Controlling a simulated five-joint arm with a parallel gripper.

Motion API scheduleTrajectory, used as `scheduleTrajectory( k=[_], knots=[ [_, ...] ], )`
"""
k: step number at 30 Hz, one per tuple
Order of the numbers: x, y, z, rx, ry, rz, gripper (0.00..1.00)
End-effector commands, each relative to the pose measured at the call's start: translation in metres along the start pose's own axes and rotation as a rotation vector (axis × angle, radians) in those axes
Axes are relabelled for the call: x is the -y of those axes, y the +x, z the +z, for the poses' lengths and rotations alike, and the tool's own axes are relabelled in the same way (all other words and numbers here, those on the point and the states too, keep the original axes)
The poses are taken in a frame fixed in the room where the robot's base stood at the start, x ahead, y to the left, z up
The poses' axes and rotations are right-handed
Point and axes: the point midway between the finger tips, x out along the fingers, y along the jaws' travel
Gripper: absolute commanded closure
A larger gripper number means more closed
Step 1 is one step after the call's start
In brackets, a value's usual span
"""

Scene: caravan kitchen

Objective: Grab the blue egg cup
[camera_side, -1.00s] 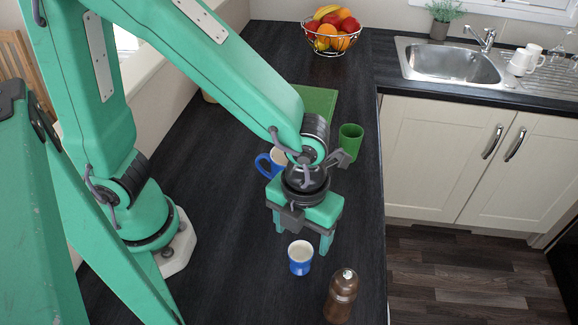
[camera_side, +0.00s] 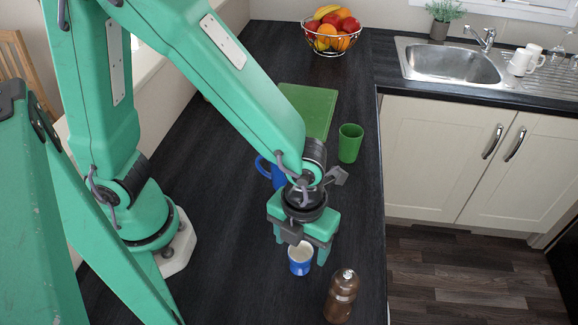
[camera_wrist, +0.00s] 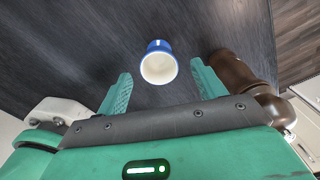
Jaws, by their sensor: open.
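The blue egg cup (camera_side: 300,262) stands upright on the dark worktop, white inside, partly covered by my gripper in the side view. In the wrist view the egg cup (camera_wrist: 158,64) lies ahead of the fingertips, roughly between their lines and a little right of the middle. My gripper (camera_side: 299,252) is open and empty, with its two green fingers pointing down just above and behind the cup. The wrist view shows both fingers (camera_wrist: 162,80) spread wide with nothing between them. I cannot tell their exact height over the cup.
A brown pepper mill (camera_side: 341,296) stands close to the right of the cup; it also shows beside the right finger (camera_wrist: 228,70). A blue mug (camera_side: 278,176), green cup (camera_side: 350,143) and green board (camera_side: 309,112) lie behind my gripper. The worktop left of the cup is clear.

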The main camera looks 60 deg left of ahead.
Motion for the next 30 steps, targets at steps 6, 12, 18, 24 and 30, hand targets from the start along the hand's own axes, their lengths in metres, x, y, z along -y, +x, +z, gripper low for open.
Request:
scheduleTrajectory(
  k=[6, 12, 18, 24, 30],
  knots=[
    [-0.002, 0.023, 0.001, -0.001, -0.001, 0.003, 0.31],
    [-0.001, 0.036, 0.001, 0.0, 0.0, 0.001, 0.31],
    [-0.001, 0.038, 0.002, 0.0, 0.0, -0.001, 0.31],
    [-0.001, 0.038, 0.002, 0.0, 0.0, -0.001, 0.31],
    [-0.001, 0.038, 0.002, 0.0, 0.0, -0.001, 0.35]
  ],
)
